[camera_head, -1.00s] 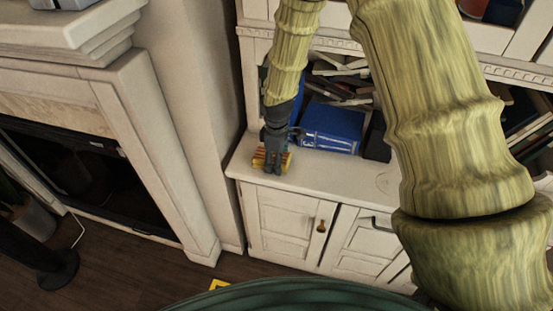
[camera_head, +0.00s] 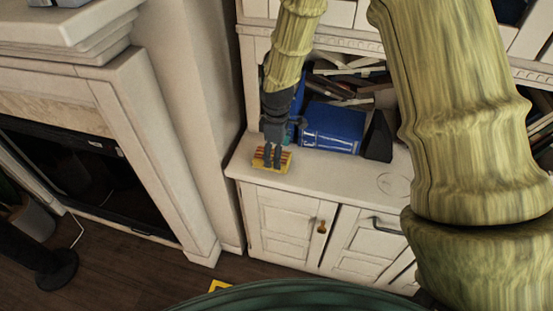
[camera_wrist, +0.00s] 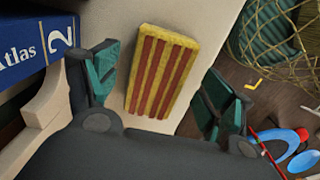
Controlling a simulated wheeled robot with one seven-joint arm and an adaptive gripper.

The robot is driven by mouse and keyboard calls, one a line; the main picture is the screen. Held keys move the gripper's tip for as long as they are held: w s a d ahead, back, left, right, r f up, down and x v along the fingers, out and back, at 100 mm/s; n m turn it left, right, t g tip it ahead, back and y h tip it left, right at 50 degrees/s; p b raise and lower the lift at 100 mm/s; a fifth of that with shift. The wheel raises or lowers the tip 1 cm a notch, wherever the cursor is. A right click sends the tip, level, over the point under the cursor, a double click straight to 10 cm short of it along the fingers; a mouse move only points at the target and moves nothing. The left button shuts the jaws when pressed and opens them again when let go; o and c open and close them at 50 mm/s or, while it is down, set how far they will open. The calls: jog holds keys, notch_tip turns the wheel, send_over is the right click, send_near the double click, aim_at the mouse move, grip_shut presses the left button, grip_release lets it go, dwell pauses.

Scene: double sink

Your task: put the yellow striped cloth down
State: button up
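The yellow striped cloth (camera_head: 287,159) is a thick yellow slab with red-brown stripes. It lies flat on the white cabinet top (camera_head: 330,178), near its left end. In the wrist view the cloth (camera_wrist: 161,72) shows whole between my two fingers, with a gap on each side. My gripper (camera_head: 272,163) points down over the cloth and covers its middle in the head view. In the wrist view my gripper (camera_wrist: 160,92) is open, and its green-padded fingers are apart from the cloth.
A blue box-like book (camera_head: 332,127) stands right of the cloth, with a dark wedge-shaped object (camera_head: 378,138) beside it. Shelves with books rise behind. A white fireplace surround (camera_head: 150,150) is to the left. The cabinet top's right part is mostly clear.

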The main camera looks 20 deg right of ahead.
notch_tip(320, 180, up, 9)
jog(key=b, duration=0.1)
jog(key=shift+f, duration=0.2)
jog(key=shift+a, duration=0.1)
dwell(0.5)
